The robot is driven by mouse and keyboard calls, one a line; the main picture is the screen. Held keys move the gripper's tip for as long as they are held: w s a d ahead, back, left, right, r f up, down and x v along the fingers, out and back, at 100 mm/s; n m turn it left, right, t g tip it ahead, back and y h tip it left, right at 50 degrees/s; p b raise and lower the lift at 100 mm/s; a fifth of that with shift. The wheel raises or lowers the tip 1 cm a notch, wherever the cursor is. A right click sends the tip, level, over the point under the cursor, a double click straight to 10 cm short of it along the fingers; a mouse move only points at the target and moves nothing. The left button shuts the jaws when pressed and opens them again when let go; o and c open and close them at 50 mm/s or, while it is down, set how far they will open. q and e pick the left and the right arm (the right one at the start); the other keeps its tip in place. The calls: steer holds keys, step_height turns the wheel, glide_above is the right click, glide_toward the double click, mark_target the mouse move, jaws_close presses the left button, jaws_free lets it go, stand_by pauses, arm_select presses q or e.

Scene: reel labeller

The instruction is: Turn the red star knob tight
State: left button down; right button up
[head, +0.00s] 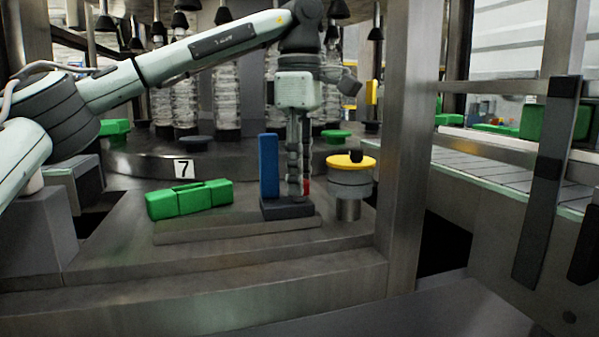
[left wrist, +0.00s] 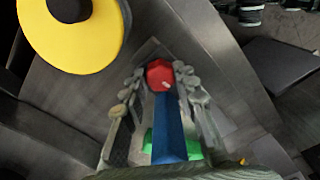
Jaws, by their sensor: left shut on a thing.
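The red star knob (left wrist: 160,76) sits between the fingertips of my left gripper (left wrist: 158,82) in the left wrist view. In the head view only a small red part of the knob (head: 305,188) shows beside the fingers. My left gripper (head: 298,188) points down and is shut on the knob, just above a dark base block (head: 287,209). A blue upright plate (head: 269,165) stands on the same block, left of the fingers; the blue plate (left wrist: 168,130) also shows in the left wrist view. My right gripper is not in view.
A yellow-topped round post (head: 351,163) stands close right of the gripper. A green block (head: 189,199) lies to the left, near a sign with 7 (head: 184,169). Clear bottles (head: 227,95) stand behind. A steel post (head: 404,140) rises at the right.

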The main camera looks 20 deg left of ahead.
arm_select(q)
steer(key=shift+m, duration=0.6)
steer(key=c, duration=1.2)
jaws_free()
step_height(320, 180, up, 12)
